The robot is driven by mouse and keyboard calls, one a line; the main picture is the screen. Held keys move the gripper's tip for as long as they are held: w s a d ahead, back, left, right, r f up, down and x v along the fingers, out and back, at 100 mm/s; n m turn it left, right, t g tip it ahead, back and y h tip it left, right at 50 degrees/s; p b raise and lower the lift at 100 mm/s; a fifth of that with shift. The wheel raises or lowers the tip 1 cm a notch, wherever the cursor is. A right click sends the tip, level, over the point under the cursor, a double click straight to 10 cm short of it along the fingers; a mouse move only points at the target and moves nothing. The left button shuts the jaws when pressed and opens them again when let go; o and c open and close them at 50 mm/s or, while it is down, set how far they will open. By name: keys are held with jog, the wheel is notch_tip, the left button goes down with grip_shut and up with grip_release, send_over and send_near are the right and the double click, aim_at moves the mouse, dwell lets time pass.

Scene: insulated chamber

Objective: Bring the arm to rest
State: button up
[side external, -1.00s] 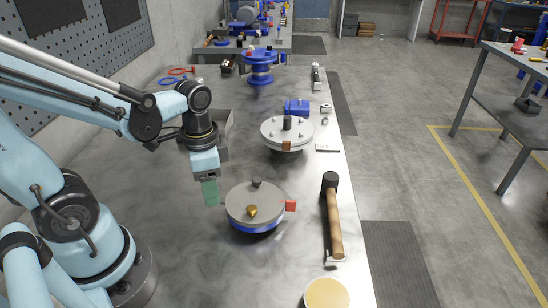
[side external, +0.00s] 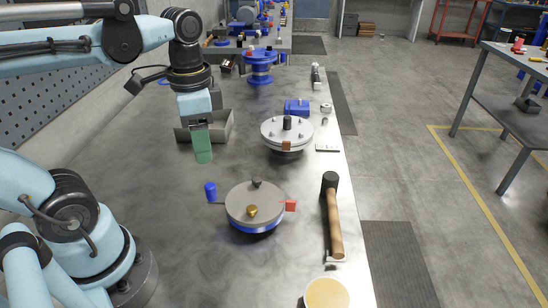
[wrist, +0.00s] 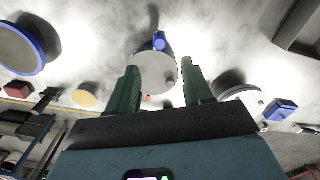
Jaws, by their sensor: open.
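My gripper (side external: 202,158) hangs above the metal bench, with its green fingers pointing down, left of and behind the nearer round flanged part. In the wrist view the two green fingers of my gripper (wrist: 160,88) stand apart with nothing between them. The nearer round grey part (side external: 272,200) has a blue base and sits on the bench, with a blue cylinder (side external: 210,191) at its left and a red block (side external: 291,205) at its right. It also shows beyond the fingers in the wrist view (wrist: 150,62).
A grey open tray (side external: 222,132) stands just behind my gripper. A second flanged part (side external: 272,132) and a blue block (side external: 297,107) are farther back. A mallet (side external: 334,220) and a round pale-topped container (side external: 327,294) lie along the right edge.

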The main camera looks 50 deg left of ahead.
jog(key=shift+r, duration=0.2)
jog(key=w+d+f+n+t, duration=0.2)
jog(key=w+f+n+t, duration=0.1)
jog(key=t, duration=0.4)
jog(key=w+n, duration=0.1)
jog(key=w, duration=0.1)
jog(key=shift+w+f+n, duration=0.3)
jog(key=shift+w, duration=0.1)
